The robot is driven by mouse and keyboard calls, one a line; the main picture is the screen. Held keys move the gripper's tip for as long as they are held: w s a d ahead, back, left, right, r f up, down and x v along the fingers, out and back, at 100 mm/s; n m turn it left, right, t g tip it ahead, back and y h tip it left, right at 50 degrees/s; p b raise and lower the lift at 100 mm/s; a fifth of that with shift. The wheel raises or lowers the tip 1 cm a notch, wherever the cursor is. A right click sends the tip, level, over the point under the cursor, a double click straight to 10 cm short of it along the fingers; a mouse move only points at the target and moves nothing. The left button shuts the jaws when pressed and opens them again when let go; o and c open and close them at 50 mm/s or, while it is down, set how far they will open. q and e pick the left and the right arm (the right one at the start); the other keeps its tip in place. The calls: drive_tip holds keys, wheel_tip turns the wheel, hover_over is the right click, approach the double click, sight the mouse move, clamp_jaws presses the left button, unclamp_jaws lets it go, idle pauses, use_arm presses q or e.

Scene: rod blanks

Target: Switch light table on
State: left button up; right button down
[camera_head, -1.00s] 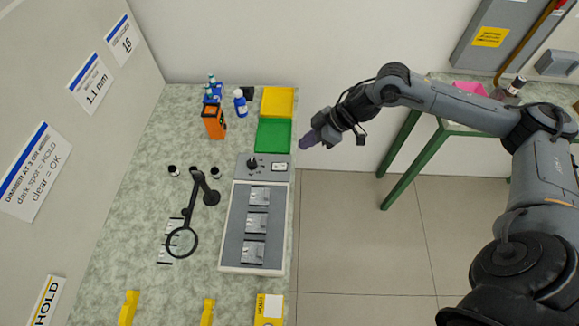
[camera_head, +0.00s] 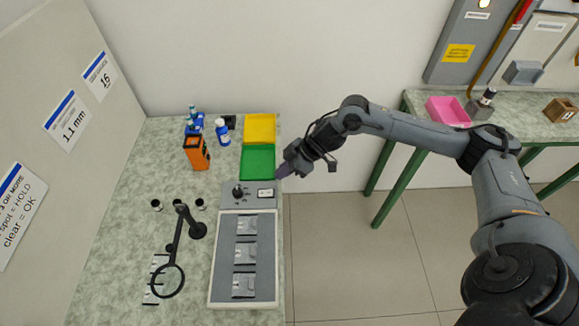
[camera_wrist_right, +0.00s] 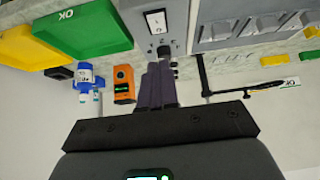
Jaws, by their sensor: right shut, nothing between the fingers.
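The light table (camera_head: 213,262) is a pale-framed box with a dull grey top and no visible glow. Several grey plates lie on it. Its grey control panel (camera_head: 262,204) at the far end carries a black knob (camera_head: 238,191) and a small white switch plate (camera_head: 265,193). My right gripper (camera_head: 282,172) is shut and empty, just off the panel's right far corner. Contact cannot be told. My left gripper is out of view.
A green tray (camera_head: 257,163) and a yellow tray (camera_head: 260,128) lie beyond the panel. An orange device (camera_head: 196,153), bottles (camera_head: 222,131) and a magnifier stand (camera_head: 197,231) are on the left. Open floor lies right of the bench.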

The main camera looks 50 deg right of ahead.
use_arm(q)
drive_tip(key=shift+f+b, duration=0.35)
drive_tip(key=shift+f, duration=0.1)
use_arm(e)
hover_over(268, 192)
drive_tip(key=s+d, duration=0.1)
drive_tip(key=f, duration=0.4)
drive_tip(key=shift+s+d, duration=0.15)
drive_tip(key=shift+s, duration=0.05)
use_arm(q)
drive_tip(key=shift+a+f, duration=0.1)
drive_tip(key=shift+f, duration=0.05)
use_arm(e)
wheel_tip(268, 192, down, 2)
drive_tip(key=shift+s+d+f, duration=0.1)
drive_tip(key=shift+d+f, duration=0.05)
use_arm(q)
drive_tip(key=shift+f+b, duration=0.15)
drive_tip(key=shift+b, duration=0.15)
use_arm(e)
drive_tip(key=shift+s+d+f, duration=0.1)
drive_tip(key=shift+f, duration=0.7)
